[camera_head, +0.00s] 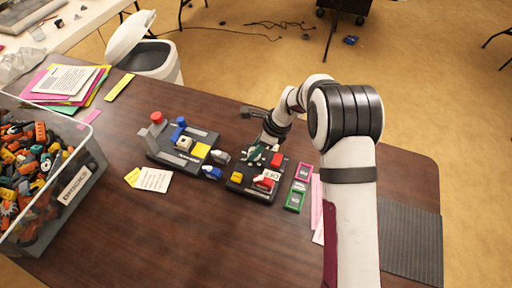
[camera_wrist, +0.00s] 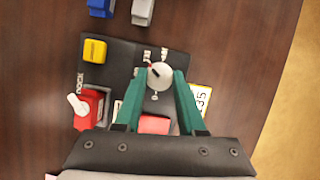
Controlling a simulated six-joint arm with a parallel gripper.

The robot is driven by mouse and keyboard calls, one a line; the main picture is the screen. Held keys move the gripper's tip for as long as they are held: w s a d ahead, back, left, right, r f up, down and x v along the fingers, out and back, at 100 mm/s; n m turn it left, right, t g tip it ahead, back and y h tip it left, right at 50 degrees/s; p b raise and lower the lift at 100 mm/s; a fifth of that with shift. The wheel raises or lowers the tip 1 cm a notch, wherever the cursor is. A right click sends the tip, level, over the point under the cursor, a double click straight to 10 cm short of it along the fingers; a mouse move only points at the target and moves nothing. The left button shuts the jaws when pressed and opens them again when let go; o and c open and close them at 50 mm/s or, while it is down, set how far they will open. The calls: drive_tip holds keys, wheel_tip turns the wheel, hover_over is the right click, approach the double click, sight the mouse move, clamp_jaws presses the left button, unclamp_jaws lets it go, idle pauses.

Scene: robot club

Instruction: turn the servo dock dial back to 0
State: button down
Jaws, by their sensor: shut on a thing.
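The dial (camera_wrist: 159,74) is a round pale grey knob with a dark pointer mark and a red mark by its upper left edge. It sits on a black dock (camera_head: 238,181), which also shows in the wrist view (camera_wrist: 118,58). My gripper (camera_wrist: 160,80) has its two green fingers on either side of the dial, shut on it. In the head view my gripper (camera_head: 257,156) is over the back of the dock and hides the dial. The mark's exact reading is too small to tell.
The dock also carries a yellow block (camera_wrist: 95,50), a red switch with a white lever (camera_wrist: 88,108) and a red block (camera_wrist: 154,124). Another black board (camera_head: 172,158) stands to the left. A parts bin (camera_head: 80,172) is at the far left. Cards (camera_head: 295,198) lie right of the dock.

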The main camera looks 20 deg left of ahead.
drive_tip(key=n+g, duration=0.1)
drive_tip(key=n, duration=0.1)
drive_tip(key=n+g, duration=0.1)
drive_tip(key=n, duration=0.2)
drive_tip(key=shift+w+a+h, duration=0.1)
drive_tip(key=shift+w+h, duration=0.05)
drive_tip(key=shift+h, duration=0.15)
drive_tip(key=n+g+h, duration=0.1)
drive_tip(key=n, duration=0.3)
drive_tip(key=shift+a+n, duration=0.1)
drive_tip(key=shift+n, duration=0.3)
drive_tip(key=n+h, duration=0.1)
drive_tip(key=n, duration=0.1)
drive_tip(key=n+g+h, duration=0.1)
drive_tip(key=n, duration=0.2)
drive_tip(key=shift+w+a, duration=0.1)
drive_tip(key=shift+a, duration=0.05)
drive_tip(key=shift+n+h, duration=0.9)
drive_tip(key=shift+n, duration=1.2)
drive_tip(key=c, duration=0.5)
unclamp_jaws()
